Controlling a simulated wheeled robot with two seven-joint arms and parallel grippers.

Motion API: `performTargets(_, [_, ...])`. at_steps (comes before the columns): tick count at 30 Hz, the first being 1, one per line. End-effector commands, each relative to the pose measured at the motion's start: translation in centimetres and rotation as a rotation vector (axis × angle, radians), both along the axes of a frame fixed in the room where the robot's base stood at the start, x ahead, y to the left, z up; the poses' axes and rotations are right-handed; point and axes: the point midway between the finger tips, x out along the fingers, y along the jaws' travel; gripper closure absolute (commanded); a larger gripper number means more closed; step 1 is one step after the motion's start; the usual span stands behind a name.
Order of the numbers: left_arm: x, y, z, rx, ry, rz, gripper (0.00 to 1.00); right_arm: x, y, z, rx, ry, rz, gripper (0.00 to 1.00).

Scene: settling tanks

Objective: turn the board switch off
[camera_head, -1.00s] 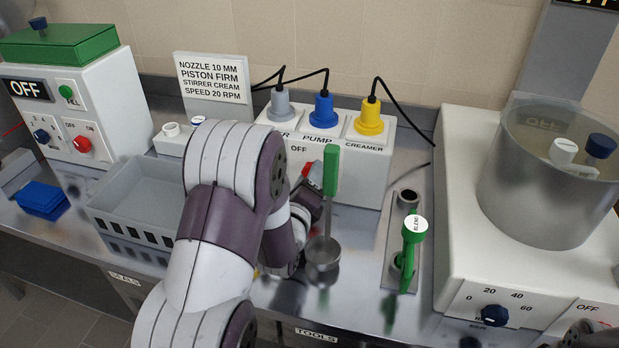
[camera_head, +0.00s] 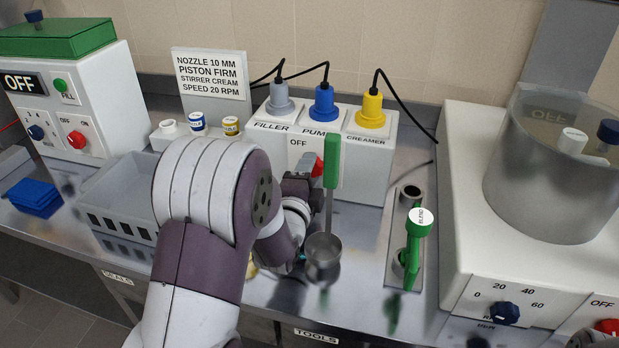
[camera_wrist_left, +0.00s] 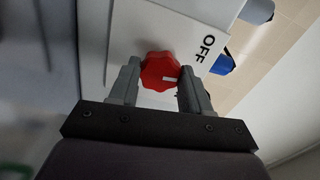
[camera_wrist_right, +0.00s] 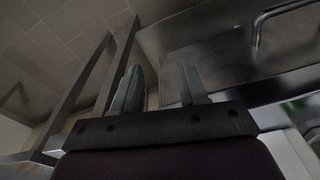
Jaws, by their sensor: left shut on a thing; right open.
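The board switch is a red knob (camera_head: 318,168) on the front of the white socket board (camera_head: 365,178), beside the word OFF. My left gripper (camera_head: 308,178) is at the knob, partly hidden by my own arm. In the left wrist view the red knob (camera_wrist_left: 160,72) sits between the two fingers (camera_wrist_left: 155,85), which are shut on it. Its white mark points right, toward the right finger; the OFF label (camera_wrist_left: 208,42) lies up and right of it. My right gripper (camera_wrist_right: 160,90) is open and empty in the right wrist view.
Grey, blue and yellow plugs (camera_head: 323,105) with black cables stand on the board. A ladle with a green handle (camera_head: 332,160) stands close right of my left gripper. A green-handled tool (camera_head: 418,225), a mixer tank (camera_head: 550,170) and a grey crate (camera_head: 125,195) are nearby.

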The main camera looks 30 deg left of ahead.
Motion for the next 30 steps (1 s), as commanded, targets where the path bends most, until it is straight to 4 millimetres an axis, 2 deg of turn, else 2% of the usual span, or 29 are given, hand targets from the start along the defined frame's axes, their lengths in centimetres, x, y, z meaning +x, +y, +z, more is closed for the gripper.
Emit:
performTargets(3, [0.0,0.0,-0.4,-0.101,-0.021,0.0,0.83,0.0,0.0,-0.8,0.0,0.0,0.0,0.57])
performTargets(15, [0.0,0.0,-0.4,-0.369,-0.085,0.0,0.83,0.0,0.0,-2.1,0.0,0.0,0.0,0.57])
performTargets(30, [-0.1,-0.1,-0.3,-0.474,-0.107,0.001,0.83,0.0,0.0,-2.5,0.0,0.0,0.0,0.57])
